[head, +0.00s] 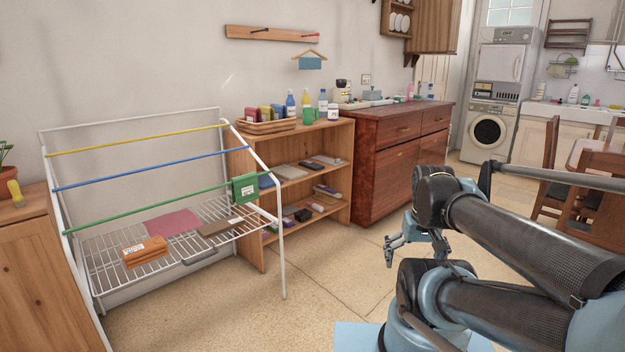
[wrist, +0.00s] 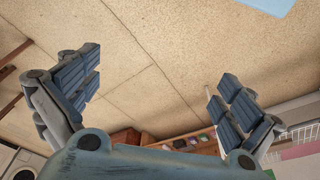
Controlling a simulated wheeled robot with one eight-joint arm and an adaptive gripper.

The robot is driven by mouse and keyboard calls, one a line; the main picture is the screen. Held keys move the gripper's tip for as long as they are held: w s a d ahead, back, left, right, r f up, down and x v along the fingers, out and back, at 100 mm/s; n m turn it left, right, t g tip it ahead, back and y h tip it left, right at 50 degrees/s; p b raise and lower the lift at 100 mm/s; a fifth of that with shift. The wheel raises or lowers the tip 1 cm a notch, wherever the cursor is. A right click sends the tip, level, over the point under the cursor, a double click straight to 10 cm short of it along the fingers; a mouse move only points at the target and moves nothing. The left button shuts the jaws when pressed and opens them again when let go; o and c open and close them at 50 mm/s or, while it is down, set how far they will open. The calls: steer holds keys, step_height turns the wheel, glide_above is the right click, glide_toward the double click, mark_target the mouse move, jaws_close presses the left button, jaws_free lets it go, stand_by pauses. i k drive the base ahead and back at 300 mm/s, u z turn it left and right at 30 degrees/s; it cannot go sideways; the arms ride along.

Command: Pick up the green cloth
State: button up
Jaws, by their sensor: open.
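A green cloth (head: 245,188) with a pale label hangs over the right end of the green bar (head: 150,211) of a white drying rack (head: 285,250). My gripper (head: 390,247) is to the right of the cloth, well apart from it, above the open floor. In the wrist view the gripper (wrist: 158,95) has its fingers spread wide with nothing between them.
A wooden shelf (head: 342,170) and a red-brown dresser (head: 385,172) stand behind. Tiled floor (head: 330,300) is clear between the rack and my arm.

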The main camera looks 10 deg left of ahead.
mark_target(244, 189)
steer(key=u, duration=1.65)
steer(key=k, duration=0.45)
steer(key=z, duration=1.15)
steer(key=i, duration=1.85)
steer(key=u, duration=0.1)
